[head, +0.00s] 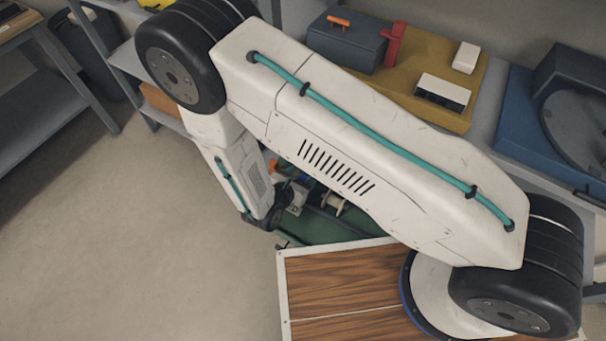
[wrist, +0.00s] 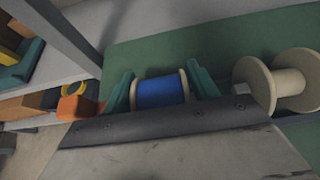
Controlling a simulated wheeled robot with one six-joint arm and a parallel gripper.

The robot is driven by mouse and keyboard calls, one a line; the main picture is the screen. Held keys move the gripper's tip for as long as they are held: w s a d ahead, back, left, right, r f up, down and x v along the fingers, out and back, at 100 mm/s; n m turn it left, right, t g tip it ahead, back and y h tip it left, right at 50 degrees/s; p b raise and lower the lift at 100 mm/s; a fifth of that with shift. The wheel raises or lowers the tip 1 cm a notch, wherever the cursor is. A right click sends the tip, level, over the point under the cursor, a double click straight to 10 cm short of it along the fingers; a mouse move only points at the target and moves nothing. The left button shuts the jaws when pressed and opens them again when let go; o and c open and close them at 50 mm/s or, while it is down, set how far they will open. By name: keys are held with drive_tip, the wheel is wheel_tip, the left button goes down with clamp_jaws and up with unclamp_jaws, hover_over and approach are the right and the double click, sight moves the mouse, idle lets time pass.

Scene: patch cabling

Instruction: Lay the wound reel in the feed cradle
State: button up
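The wound reel (wrist: 160,91), a pale spool wound with blue, is in the middle of the wrist view. My gripper (wrist: 160,78) has one green finger at each end of it. The fingers appear to press on the two flanges. The dark bar and grey scratched body of my gripper hide the reel's lower side. In the head view my arm covers most of the work area, and my gripper's fingers are not clear there. I cannot make out the feed cradle in either view.
Orange and yellow items (wrist: 75,104) sit on a shelf at the left. In the head view, a blue-grey box (head: 345,42) and a yellow mat (head: 425,65) are on the bench behind my arm.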

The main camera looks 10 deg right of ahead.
drive_tip(key=shift+s+a+r, duration=0.15)
drive_tip(key=shift+a+r, duration=0.05)
drive_tip(key=v, duration=1.1)
drive_tip(key=shift+s, duration=0.2)
drive_tip(key=shift+a+r, duration=0.1)
drive_tip(key=shift+r, duration=0.05)
